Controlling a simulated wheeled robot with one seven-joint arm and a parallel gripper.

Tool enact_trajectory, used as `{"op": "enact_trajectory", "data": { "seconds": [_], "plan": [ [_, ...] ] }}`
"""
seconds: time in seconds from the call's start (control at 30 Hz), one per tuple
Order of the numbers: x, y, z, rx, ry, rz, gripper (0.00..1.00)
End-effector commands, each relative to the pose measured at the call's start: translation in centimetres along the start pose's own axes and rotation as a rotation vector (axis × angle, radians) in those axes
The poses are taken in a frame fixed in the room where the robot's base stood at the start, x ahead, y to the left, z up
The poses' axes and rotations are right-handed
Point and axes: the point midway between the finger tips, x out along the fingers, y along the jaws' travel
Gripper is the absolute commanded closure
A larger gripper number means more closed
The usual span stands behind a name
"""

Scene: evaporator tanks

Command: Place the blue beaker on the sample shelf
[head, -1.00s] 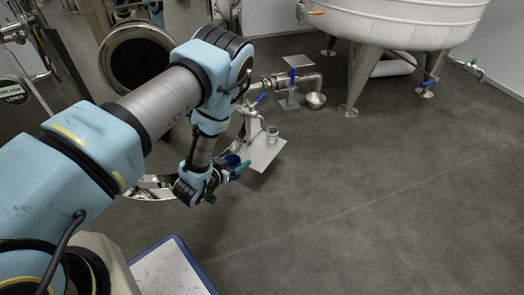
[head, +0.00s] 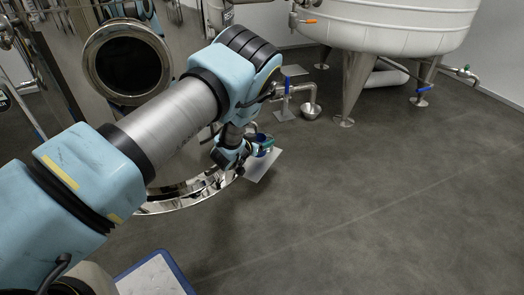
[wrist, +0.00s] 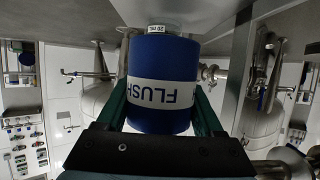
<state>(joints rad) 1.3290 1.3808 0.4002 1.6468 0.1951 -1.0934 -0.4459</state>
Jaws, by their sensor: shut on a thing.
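The blue beaker (wrist: 163,62) fills the middle of the wrist view, with a white band whose lettering FLUSH appears upside down. My gripper (wrist: 163,108) is shut on it, one green finger along each side. In the head view the blue beaker (head: 259,138) shows small beside my gripper (head: 264,147), at the end of my extended arm. The flat metal sample shelf (head: 262,168) shows just below and right of the gripper, partly hidden by it. I cannot tell whether the beaker touches the shelf.
A small clear container (wrist: 157,28) marked 20 mL shows just beyond the beaker. A steel tank with a round opening (head: 127,62) stands left, and a white tank (head: 385,25) on legs stands right. Pipes with a blue-handled valve (head: 287,84) lie behind the shelf. Floor at right is clear.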

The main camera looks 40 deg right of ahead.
Motion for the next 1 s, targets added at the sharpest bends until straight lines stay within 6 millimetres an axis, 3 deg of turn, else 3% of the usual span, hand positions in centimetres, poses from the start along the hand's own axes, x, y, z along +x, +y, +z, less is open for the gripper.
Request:
{"op": "enact_trajectory", "data": {
  "seconds": [0.23,0.63,0.67,0.9,1.0],
  "plan": [
    [1.3,0.1,3.2,0.002,-0.002,0.002,0.88],
    [1.4,0.0,3.5,-0.001,0.000,0.000,0.88],
    [1.4,0.0,3.5,0.000,0.000,0.000,0.30],
    [1.4,0.0,3.4,0.000,0.000,0.000,0.03],
    [1.4,0.0,3.4,0.000,0.000,0.000,0.01]
  ]
}}
